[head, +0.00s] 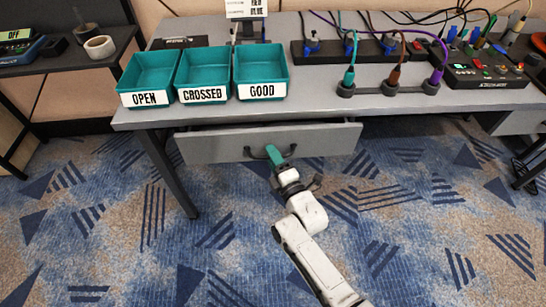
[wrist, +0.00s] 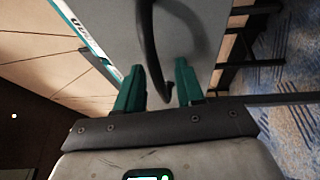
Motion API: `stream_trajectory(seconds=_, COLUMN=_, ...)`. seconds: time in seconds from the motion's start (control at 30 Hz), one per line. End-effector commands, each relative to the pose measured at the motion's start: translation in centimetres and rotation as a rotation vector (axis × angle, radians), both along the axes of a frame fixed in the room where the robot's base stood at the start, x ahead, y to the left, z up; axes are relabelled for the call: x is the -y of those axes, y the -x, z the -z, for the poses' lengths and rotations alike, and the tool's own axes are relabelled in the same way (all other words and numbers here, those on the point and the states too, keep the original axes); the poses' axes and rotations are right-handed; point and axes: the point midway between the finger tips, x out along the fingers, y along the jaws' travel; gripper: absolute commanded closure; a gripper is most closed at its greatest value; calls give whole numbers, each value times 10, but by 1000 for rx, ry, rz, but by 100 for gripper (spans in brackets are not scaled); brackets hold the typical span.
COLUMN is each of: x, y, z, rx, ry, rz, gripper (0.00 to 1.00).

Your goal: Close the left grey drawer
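The left grey drawer (head: 215,147) is under the desk at the left and is pulled out some way, with a dark gap behind its front panel. Its dark curved handle (head: 250,153) is at the middle of the front. My gripper (head: 274,153) is at the handle, in front of the panel. In the wrist view, the two green fingers of my gripper (wrist: 160,85) are apart. The handle (wrist: 147,40) curves down, its lower end between them, with gaps visible; I cannot tell whether they touch it. The grey drawer front (wrist: 185,30) fills the area behind.
The grey desk (head: 320,105) carries three teal bins (head: 205,70) labelled OPEN, CROSSED and GOOD, plus cables and a black control box (head: 475,70). A desk leg (head: 170,172) stands left of the drawer. A side table (head: 70,62) stands at far left. The carpet (head: 130,240) in front is clear.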

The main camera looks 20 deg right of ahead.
Motion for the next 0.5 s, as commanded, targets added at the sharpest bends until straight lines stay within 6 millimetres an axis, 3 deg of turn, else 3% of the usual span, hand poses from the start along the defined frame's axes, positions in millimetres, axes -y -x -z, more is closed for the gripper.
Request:
stream_trajectory(seconds=0.1, x=0, y=0, z=0, rx=0, ry=0, rz=0, gripper=62)
stream_trajectory(seconds=0.5, x=0, y=0, z=0, rx=0, ry=1, rz=0, gripper=100)
